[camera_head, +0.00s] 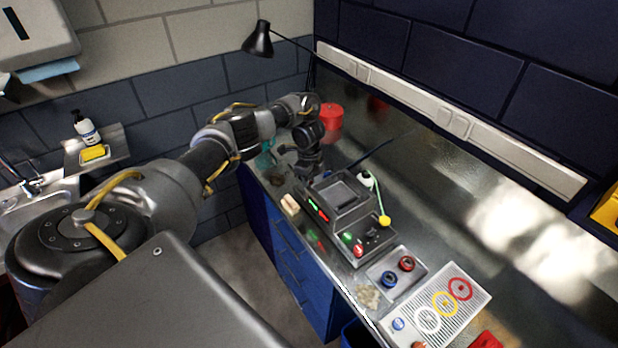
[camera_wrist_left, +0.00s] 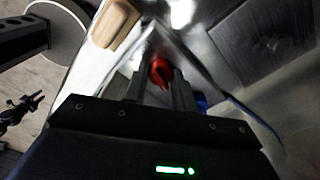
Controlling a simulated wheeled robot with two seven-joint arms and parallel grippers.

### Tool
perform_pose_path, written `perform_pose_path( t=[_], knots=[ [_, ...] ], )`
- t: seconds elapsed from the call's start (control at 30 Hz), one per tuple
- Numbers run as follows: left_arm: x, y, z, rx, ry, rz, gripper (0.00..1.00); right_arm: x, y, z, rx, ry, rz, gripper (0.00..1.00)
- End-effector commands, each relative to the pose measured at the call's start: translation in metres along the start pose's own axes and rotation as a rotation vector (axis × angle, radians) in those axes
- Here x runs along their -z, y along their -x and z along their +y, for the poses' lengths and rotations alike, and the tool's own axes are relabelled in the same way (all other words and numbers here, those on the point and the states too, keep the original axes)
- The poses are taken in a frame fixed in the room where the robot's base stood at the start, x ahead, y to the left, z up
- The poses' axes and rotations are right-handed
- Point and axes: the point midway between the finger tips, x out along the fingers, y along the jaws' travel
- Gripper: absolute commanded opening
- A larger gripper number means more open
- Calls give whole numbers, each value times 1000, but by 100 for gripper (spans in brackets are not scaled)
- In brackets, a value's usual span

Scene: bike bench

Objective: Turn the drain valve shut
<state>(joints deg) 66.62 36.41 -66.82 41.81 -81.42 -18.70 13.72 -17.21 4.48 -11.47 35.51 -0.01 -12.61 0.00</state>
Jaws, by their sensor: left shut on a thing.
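A small red knob (camera_wrist_left: 160,72), which looks like the drain valve handle, sits between the fingertips of my left gripper (camera_wrist_left: 159,80) in the left wrist view. The gripper is shut on it, and the fingers hide its sides. In the head view my left gripper (camera_head: 306,174) points down at the far end of a grey machine (camera_head: 345,226) with a square basin on top. The knob is hidden there. I cannot tell how far the valve is turned. My right gripper is out of view.
A wooden block (camera_head: 290,205) lies at the bench edge near the machine. A red container (camera_head: 331,117) stands behind the arm.

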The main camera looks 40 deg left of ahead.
Motion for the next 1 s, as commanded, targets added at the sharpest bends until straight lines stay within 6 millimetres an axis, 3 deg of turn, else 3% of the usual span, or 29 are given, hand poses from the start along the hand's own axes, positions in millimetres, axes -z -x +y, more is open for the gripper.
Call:
perform_pose_path(
  t=[0.4, 1.0],
  knots=[
    [0, 0, 0, 1, 205, -1, 4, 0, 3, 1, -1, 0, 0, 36],
    [-1, 1, -1, 2, 240, -1, 4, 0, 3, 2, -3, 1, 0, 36]
  ],
)
